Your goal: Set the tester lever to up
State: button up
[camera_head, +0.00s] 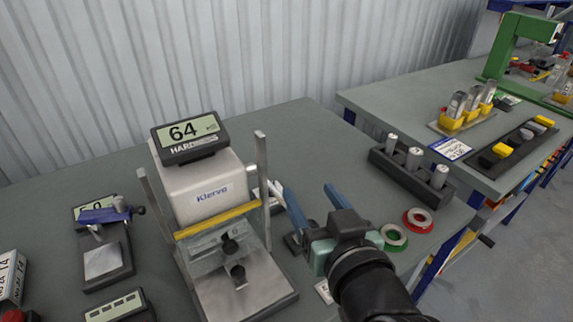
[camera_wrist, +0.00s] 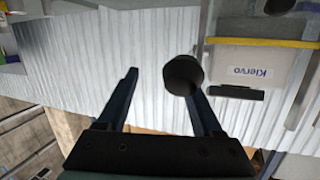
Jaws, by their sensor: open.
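The tester (camera_head: 190,190) is a pale box marked Klervo, with a display (camera_head: 190,138) reading 64 HARD. A yellow bar (camera_head: 217,220) crosses its front between two grey uprights. My gripper (camera_head: 307,188) is open just right of the tester, its blue fingers pointing away. In the wrist view, my gripper (camera_wrist: 165,78) has a dark round knob (camera_wrist: 183,75) close against its right finger, overlapping that fingertip. I cannot tell whether they touch or whether this is the lever's end. The tester's printed face (camera_wrist: 245,72) is at the right there. The lever's setting cannot be made out.
A black holder (camera_head: 411,176) with metal cylinders stands right of my gripper. A green ring (camera_head: 394,238) and a red ring (camera_head: 418,221) lie near my wrist. A small blue-handled device (camera_head: 105,245) stands left of the tester. The table behind the tester is mostly clear.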

aim_at(280, 199)
jog(key=s, duration=0.1)
jog(key=s+f+y, duration=0.1)
jog(key=s+d+f+n+g+y, duration=0.1)
jog(key=s, duration=0.1)
jog(key=shift+f, duration=0.25)
jog(key=s+d+n+y, duration=0.1)
jog(key=s+d+y, duration=0.2)
jog(key=s, duration=0.3)
jog(key=shift+t, duration=0.4)
jog(key=p+x, duration=0.1)
jog(key=x, duration=0.3)
jog(key=p+x, duration=0.1)
jog(key=x, duration=0.2)
jog(key=p+x, duration=0.1)
jog(key=x, duration=0.3)
jog(key=shift+w+a+r+p, duration=0.15)
jog(key=shift+a+r+p, duration=0.1)
jog(key=shift+a+p, duration=0.15)
jog(key=shift+w+a+f, duration=0.15)
jog(key=shift+w+a, duration=0.2)
jog(key=shift+w, duration=0.2)
grip_shut()
